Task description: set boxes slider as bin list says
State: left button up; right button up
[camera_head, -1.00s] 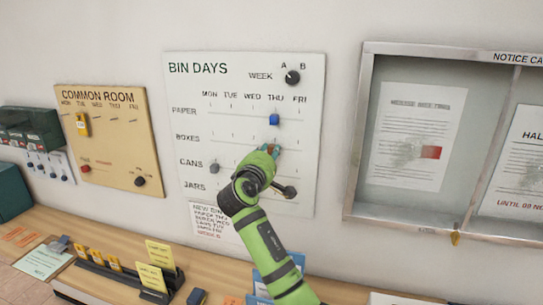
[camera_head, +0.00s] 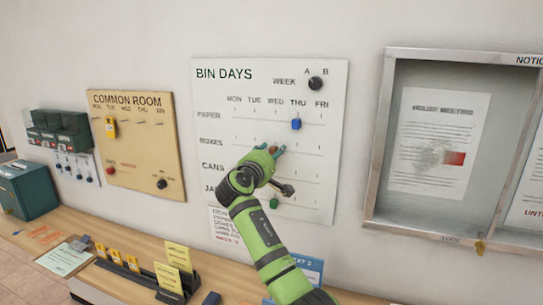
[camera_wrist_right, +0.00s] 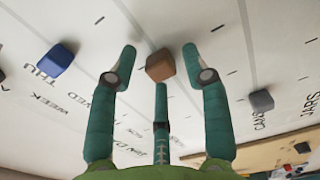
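The bin days board (camera_head: 215,130) hangs on the wall, with rows for paper, boxes, cans and jars. My right gripper (camera_head: 277,150) is at the boxes row, roughly below WED. In the right wrist view, an orange-brown slider knob (camera_wrist_right: 160,65) sits between the spread fingers of my right gripper (camera_wrist_right: 160,62), with small visible gaps on both sides. The gripper mostly hides this knob in the head view. The bin list note (camera_head: 222,224) below the board is partly hidden by my arm and too small to read. My left gripper is out of view.
The blue paper slider (camera_head: 296,124) stands at THU. A grey cans slider (camera_wrist_right: 262,100) shows in the wrist view; a green jars slider (camera_head: 273,203) is below my gripper. A black week knob (camera_head: 315,83) is top right. A cluttered shelf (camera_head: 130,240) runs below.

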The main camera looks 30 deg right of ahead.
jog(key=shift+s+a, duration=0.1)
jog(key=shift+a, duration=0.1)
jog(key=v, duration=1.1)
jog(key=shift+s, duration=0.2)
jog(key=shift+a+f, duration=0.1)
jog(key=shift+a, duration=0.1)
